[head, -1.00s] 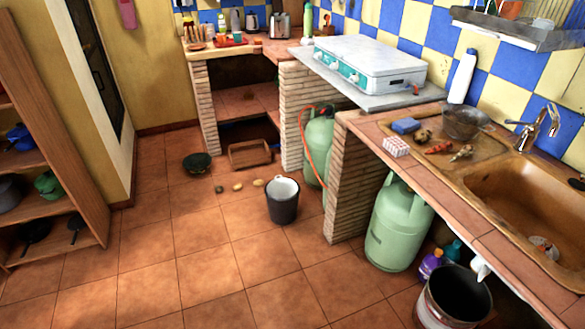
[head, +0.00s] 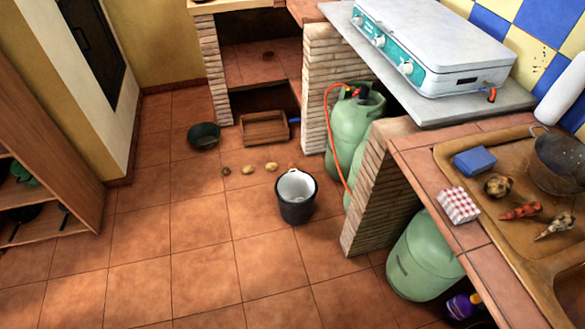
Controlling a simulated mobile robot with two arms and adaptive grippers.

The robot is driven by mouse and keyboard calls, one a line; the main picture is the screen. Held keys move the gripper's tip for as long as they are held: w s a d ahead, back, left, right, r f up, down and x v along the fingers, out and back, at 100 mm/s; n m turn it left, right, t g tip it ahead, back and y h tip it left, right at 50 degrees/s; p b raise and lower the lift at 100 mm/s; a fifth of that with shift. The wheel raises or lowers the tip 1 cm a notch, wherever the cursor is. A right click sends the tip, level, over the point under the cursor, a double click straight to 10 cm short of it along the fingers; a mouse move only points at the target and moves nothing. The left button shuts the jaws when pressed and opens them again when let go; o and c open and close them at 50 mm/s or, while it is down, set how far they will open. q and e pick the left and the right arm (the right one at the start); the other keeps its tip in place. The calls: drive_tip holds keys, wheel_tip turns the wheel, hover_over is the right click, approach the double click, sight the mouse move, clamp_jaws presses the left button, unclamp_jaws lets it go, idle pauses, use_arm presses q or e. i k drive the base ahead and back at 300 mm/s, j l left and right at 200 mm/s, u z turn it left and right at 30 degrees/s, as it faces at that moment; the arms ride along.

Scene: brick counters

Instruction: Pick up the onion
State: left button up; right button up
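I cannot tell for sure which thing is the onion. Several small round vegetables lie in a row on the floor: a brown one (head: 226,171), a yellowish one (head: 248,169) and another yellowish one (head: 272,166), just behind the black bucket (head: 296,201). A dark, blotchy round vegetable (head: 498,186) lies on the counter's wooden drainboard, near an orange carrot-like one (head: 521,211) and a pale pointed one (head: 557,225). A small brown lump (head: 267,56) sits on the brick shelf at the back. Neither of my grippers is in view.
A wooden crate (head: 264,130) and a dark green bowl (head: 204,136) stand on the floor at the back. Green gas bottles (head: 426,258) stand under the counter. A brick pillar (head: 376,190) bounds the floor on the right. The tiled floor (head: 150,240) in front is clear.

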sight(291, 166)
drive_tip(key=i+j+z, duration=0.15)
drive_tip(key=i+j, duration=0.55)
drive_tip(key=i, duration=0.25)
drive_tip(key=i+j+z, duration=0.2)
drive_tip(key=i+j, duration=0.65)
drive_tip(key=i, duration=0.1)
